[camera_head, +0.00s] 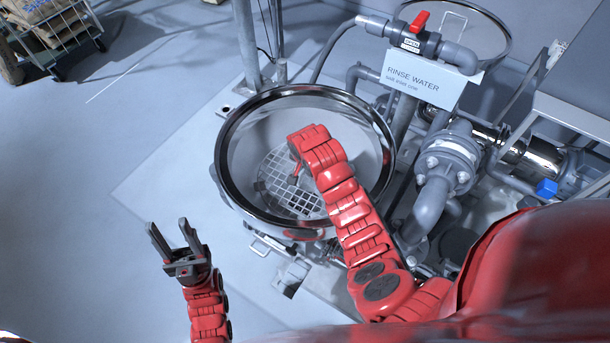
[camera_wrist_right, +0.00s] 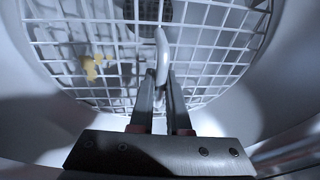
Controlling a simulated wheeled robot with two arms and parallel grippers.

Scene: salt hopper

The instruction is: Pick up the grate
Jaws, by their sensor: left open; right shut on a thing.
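The grate (camera_head: 290,190) is a round white grid low inside the hopper (camera_head: 228,133), a round vessel with a shiny rim. It fills the top of the right wrist view (camera_wrist_right: 215,45). A white handle loop (camera_wrist_right: 162,50) stands up from it. My right arm reaches down into the hopper, and its gripper (camera_wrist_right: 162,82) is shut on the handle. In the head view my right forearm covers part of the grate and most of that gripper. My left gripper (camera_head: 168,226) is open and empty, outside the hopper at the lower left.
A small yellow lump (camera_wrist_right: 91,67) shows at the grate. A red-handled valve (camera_head: 417,35), a rinse water sign (camera_head: 428,82) and grey pipes (camera_head: 430,205) crowd the hopper's right. A cart with sacks (camera_head: 50,25) stands far left. The floor between is clear.

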